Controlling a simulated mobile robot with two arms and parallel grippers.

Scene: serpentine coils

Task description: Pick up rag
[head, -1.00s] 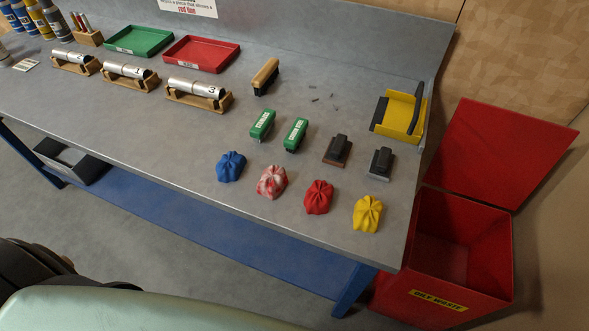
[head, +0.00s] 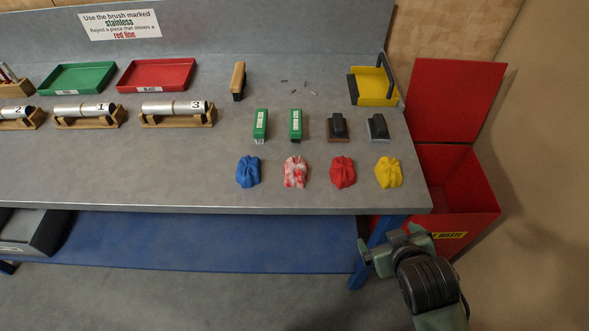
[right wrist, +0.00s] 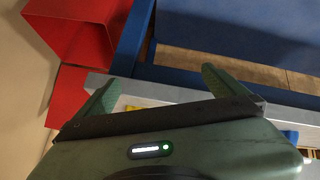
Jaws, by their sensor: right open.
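Several crumpled rags lie in a row along the bench's front edge in the head view: a blue rag (head: 248,171), a red-and-white rag (head: 295,171), a red rag (head: 342,171) and a yellow rag (head: 388,172). My right gripper (head: 372,250) is in front of the bench edge, below the yellow rag in the picture and apart from all the rags. In the right wrist view its two fingers (right wrist: 160,92) are spread with nothing held between them. My left gripper is not in view.
A red oily waste bin (head: 455,190) stands open at the bench's right end. Brushes, including a green-topped one (head: 260,125), and dark-handled blocks (head: 338,127) sit behind the rags. The bench (head: 150,185) is bare left of the rags. A blue leg (head: 372,262) is near my right gripper.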

